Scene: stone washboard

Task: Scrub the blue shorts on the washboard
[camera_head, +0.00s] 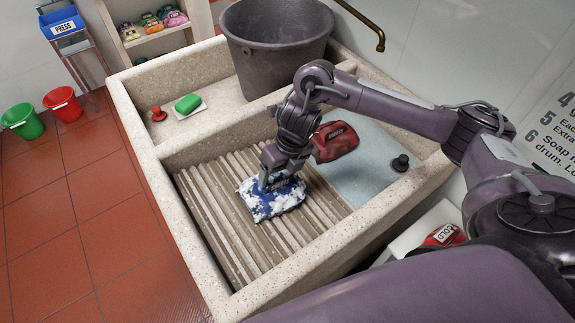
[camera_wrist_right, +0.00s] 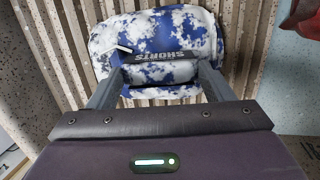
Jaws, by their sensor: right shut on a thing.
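The blue shorts (camera_head: 272,203) lie on the ridged washboard (camera_head: 237,254) inside the stone sink, with white suds over much of them. In the right wrist view the shorts (camera_wrist_right: 150,32) show a dark "SHORTS" label and lie across the ridges. My right gripper (camera_head: 272,181) reaches down onto the shorts, and in the wrist view its fingers (camera_wrist_right: 158,75) are shut on a part of the cloth near the label. My left gripper is in neither view.
A red cloth item (camera_head: 335,141) lies right of the washboard, by water with a dark plug knob (camera_head: 400,163). Green soap (camera_head: 188,103), a red stopper (camera_head: 158,114) and a grey bucket (camera_head: 277,50) stand at the back. Stone walls (camera_head: 180,230) enclose the washboard.

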